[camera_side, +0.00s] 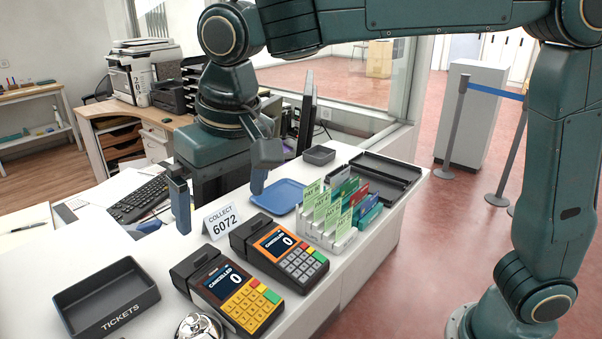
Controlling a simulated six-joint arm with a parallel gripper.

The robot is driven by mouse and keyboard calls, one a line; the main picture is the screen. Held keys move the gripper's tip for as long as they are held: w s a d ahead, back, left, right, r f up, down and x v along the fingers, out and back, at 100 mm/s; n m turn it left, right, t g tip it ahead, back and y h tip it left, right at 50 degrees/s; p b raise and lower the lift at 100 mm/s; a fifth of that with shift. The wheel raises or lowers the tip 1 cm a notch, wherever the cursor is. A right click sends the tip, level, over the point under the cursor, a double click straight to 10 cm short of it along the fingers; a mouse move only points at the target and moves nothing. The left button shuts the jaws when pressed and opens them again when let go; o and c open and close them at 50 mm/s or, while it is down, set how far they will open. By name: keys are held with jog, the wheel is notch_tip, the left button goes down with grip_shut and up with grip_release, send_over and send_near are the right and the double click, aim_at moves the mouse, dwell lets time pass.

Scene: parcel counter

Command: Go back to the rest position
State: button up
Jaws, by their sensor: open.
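My gripper (219,194) points down over the back part of the white counter, with its two fingers spread wide apart. Nothing is between the fingers. The left finger hangs near the keyboard and papers, and the right finger is near the left edge of a blue tray (287,205). The white "COLLECT 6072" sign (223,218) stands just below and between the fingers in the picture. I cannot tell whether the fingertips touch the counter.
Two card terminals, one yellow-keyed (241,307) and one grey-keyed (296,262), stand in front. A "TICKETS" tray (79,313) lies front left, a silver bell (199,328) beside it. A card rack (346,237) and dark trays (389,172) are to the right.

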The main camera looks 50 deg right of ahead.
jog(key=x, duration=0.8)
jog(key=shift+r, duration=0.1)
dwell(0.8)
jog(key=v, duration=0.9)
jog(key=s+d+r, duration=0.2)
jog(key=s+d, duration=0.1)
jog(key=d, duration=0.6)
jog(key=s+d+f+t, duration=0.1)
jog(key=s+d+f, duration=0.2)
jog(key=s+d, duration=0.4)
jog(key=s+d+f+t, duration=0.2)
jog(key=s+d+f, duration=0.2)
jog(key=s+d, duration=0.3)
jog(key=shift+s+d, duration=0.3)
jog(key=shift+s, duration=0.65)
